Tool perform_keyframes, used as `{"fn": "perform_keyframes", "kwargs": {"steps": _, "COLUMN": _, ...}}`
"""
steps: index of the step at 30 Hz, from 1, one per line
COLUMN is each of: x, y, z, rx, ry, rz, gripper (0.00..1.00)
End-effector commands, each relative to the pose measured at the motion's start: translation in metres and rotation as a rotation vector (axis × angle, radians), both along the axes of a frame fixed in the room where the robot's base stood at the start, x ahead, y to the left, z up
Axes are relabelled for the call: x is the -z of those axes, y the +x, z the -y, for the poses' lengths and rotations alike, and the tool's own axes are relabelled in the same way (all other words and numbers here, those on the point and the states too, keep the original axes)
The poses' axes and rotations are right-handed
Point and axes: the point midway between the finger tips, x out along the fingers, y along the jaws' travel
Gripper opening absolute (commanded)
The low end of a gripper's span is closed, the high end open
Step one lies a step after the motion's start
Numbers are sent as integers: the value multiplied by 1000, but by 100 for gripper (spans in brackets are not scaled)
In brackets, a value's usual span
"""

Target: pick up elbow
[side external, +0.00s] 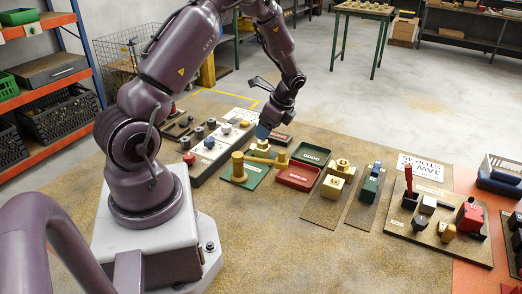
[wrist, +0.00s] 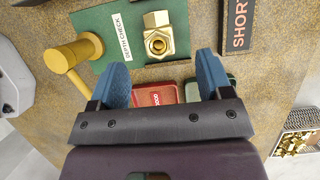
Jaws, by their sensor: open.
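The brass elbow (wrist: 158,36), with a hex body and an open round bore, sits on the green depth check plate (wrist: 115,22) in the wrist view. My gripper (wrist: 164,80) is open, its two blue fingertips wide apart with nothing between them. The elbow lies ahead of the fingertips in that view, roughly centred between them and apart from both. In the side external view my gripper (side external: 264,132) hangs low over the brass parts near the green plate (side external: 252,181). I cannot clearly tell the elbow from the other brass parts there.
A brass post with a side rod (wrist: 84,48) stands left of the elbow, close to my left finger. A dark SHORT sign (wrist: 238,25) is to the right. A red tray (side external: 297,176) and a dark green tray (side external: 311,154) lie nearby. Front bench surface (side external: 300,260) is clear.

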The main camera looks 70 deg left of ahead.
Motion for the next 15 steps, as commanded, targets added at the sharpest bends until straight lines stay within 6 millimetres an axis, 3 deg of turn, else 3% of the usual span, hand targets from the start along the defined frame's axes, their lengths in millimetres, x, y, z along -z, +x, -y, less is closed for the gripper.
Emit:
{"fn": "perform_keyframes", "kwargs": {"steps": 3, "x": 18, "y": -5, "z": -4, "rx": -1, "ry": -1, "rz": -2, "gripper": 72}}
{"fn": "perform_keyframes", "kwargs": {"steps": 10, "x": 33, "y": -11, "z": -9, "rx": -2, "ry": 0, "rz": 0, "gripper": 72}}
{"fn": "perform_keyframes", "kwargs": {"steps": 15, "x": 57, "y": -20, "z": -14, "rx": -3, "ry": -2, "rz": -2, "gripper": 72}}
